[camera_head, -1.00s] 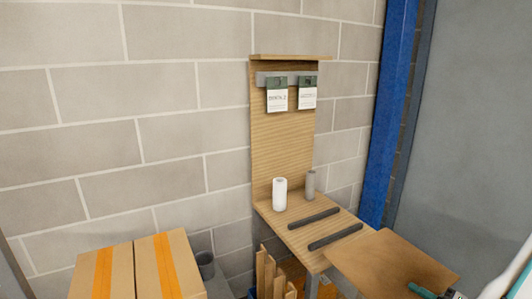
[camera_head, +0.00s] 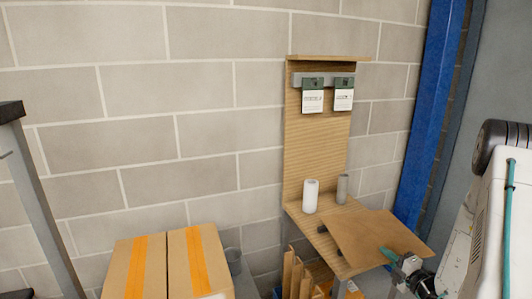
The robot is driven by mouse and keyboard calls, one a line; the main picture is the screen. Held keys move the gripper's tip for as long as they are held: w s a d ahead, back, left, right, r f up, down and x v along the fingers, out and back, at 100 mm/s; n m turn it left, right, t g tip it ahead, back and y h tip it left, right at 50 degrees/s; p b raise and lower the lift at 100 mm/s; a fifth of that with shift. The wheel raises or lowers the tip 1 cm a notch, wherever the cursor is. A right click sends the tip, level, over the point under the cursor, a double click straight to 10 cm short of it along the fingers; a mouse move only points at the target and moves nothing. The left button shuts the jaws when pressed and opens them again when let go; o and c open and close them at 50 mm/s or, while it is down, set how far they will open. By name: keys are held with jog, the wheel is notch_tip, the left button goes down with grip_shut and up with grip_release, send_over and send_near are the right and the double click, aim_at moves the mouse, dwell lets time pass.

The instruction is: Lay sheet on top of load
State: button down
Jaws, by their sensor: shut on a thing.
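The sheet (camera_head: 372,236) is a flat brown board. It is held out over the small wooden bench and hides most of the bench top. My gripper (camera_head: 390,255), with teal fingers, is shut on the sheet's near right edge. The load is probably the cardboard boxes (camera_head: 163,265) with orange tape at the lower left. Their tops show, and their lower parts are cut off by the frame. The sheet is well to the right of the boxes, apart from them.
The wooden bench (camera_head: 310,225) has a tall back panel with two hanging cards. A white roll (camera_head: 310,195) and a grey cylinder (camera_head: 342,188) stand on it close behind the sheet. A grey post (camera_head: 42,205) stands at left. A grey bin (camera_head: 233,262) is beside the boxes.

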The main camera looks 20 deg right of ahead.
jog(key=w+a+n+g+y, duration=0.1)
jog(key=w+a, duration=0.5)
jog(key=a, duration=0.8)
jog(key=w+a+r+n+g+y, duration=0.1)
jog(key=w+a+n+y, duration=0.3)
jog(key=a, duration=1.1)
jog(key=shift+w+a+r+y, duration=0.25)
jog(key=shift+w+a+y, duration=0.05)
jog(key=shift+w+y, duration=0.9)
jog(key=shift+d, duration=0.1)
